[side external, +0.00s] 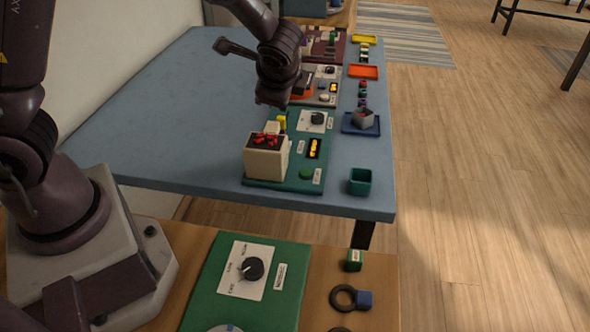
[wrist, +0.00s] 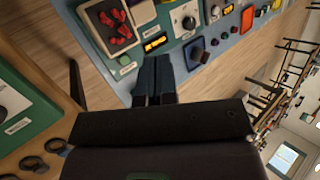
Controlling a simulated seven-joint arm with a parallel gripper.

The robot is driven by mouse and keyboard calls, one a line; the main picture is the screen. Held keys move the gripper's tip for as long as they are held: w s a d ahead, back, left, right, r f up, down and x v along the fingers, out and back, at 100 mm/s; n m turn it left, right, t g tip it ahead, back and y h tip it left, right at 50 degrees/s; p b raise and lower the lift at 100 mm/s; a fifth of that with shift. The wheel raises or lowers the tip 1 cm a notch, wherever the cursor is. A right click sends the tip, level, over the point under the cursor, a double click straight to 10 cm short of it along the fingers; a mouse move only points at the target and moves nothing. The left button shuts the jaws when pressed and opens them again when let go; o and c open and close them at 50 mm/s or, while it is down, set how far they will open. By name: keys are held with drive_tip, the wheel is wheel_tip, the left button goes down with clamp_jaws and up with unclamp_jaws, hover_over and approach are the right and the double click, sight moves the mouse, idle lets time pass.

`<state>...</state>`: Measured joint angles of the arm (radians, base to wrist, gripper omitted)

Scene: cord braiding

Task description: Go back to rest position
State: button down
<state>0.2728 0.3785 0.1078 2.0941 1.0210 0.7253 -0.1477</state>
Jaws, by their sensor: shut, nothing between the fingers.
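My gripper (side external: 272,100) hangs above the blue table, over the far end of the nearest green panel (side external: 275,187) in the side external view. In the wrist view its two dark fingers (wrist: 153,80) are together with nothing between them. A cream box (side external: 262,165) with red pieces in its top stands on that panel, nearer the camera than my gripper. The box also shows at the top left of the wrist view (wrist: 108,28). The fingertips look clear of the box; their exact height above the panel is hard to tell.
A teal open box (side external: 360,181) stands near the table's corner. A grey cup (side external: 364,119) sits on a blue tray (side external: 351,130). Orange (side external: 363,72) and yellow (side external: 364,39) trays lie farther back. The left of the blue table (side external: 165,110) is clear. A green dial panel (side external: 205,300) lies on the front bench.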

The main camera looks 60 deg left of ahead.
drive_tip(key=s+d+r+n+t+h, duration=0.1)
drive_tip(key=s+r+n+h, duration=0.2)
drive_tip(key=s+r, duration=0.4)
drive_tip(key=s+d+r+n+t+h, duration=0.1)
drive_tip(key=s+r+n, duration=0.5)
drive_tip(key=s, duration=0.6)
drive_tip(key=d+r+h, duration=0.1)
drive_tip(key=h, duration=0.1)
drive_tip(key=shift+d+r+n+h, duration=0.2)
drive_tip(key=shift+n+h, duration=0.1)
drive_tip(key=shift+h, duration=0.1)
